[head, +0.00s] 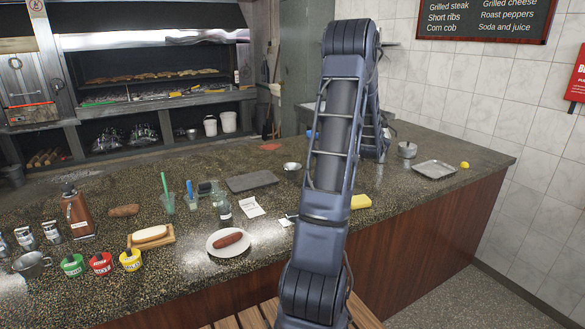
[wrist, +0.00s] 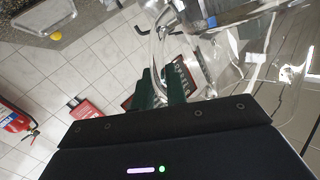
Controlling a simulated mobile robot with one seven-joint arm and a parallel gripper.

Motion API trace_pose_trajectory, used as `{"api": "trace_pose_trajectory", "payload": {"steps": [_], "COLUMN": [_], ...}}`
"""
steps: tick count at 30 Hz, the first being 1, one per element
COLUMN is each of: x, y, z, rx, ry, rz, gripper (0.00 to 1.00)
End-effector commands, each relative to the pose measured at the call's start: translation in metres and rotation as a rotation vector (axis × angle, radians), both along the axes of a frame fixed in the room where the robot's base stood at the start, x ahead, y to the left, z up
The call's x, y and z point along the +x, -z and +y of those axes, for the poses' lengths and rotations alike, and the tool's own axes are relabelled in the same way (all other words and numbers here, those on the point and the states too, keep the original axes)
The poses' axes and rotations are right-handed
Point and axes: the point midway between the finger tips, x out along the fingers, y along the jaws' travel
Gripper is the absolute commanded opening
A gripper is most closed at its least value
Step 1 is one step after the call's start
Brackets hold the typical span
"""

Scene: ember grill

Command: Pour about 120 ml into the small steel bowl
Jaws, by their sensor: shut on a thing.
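A small steel bowl (head: 292,166) stands on the dark stone counter (head: 330,195), just left of my arm in the head view. My gripper (wrist: 163,88) shows in the wrist view as two dark green fingers. It is shut on a clear glass vessel (wrist: 235,45) that looks like a jug, gripped at what seems to be its handle. The glass fills the upper right of that view; I cannot tell the liquid level in it. In the head view my arm hides the gripper and the vessel.
A steel container (head: 407,150) and a metal tray (head: 435,170) with a lemon (head: 464,165) beside it are at the right.

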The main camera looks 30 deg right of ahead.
Motion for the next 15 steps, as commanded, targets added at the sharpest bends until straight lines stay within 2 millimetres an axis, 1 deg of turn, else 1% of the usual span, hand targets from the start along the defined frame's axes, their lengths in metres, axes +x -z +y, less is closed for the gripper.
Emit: {"api": "trace_pose_trajectory", "payload": {"steps": [1, 2, 8, 11, 15], "x": [0.000, 0.002, 0.026, 0.039, 0.064], "y": [-0.009, -0.011, -0.013, -0.015, -0.018], "z": [0.000, 0.000, 0.000, 0.000, 0.002], "rx": [-0.005, -0.006, -0.006, -0.009, -0.012], "ry": [0.000, -0.003, -0.072, -0.113, -0.188], "rz": [-0.005, -0.004, 0.000, 0.001, 0.006], "gripper": [0.00, 0.00, 0.00, 0.00, 0.00]}}
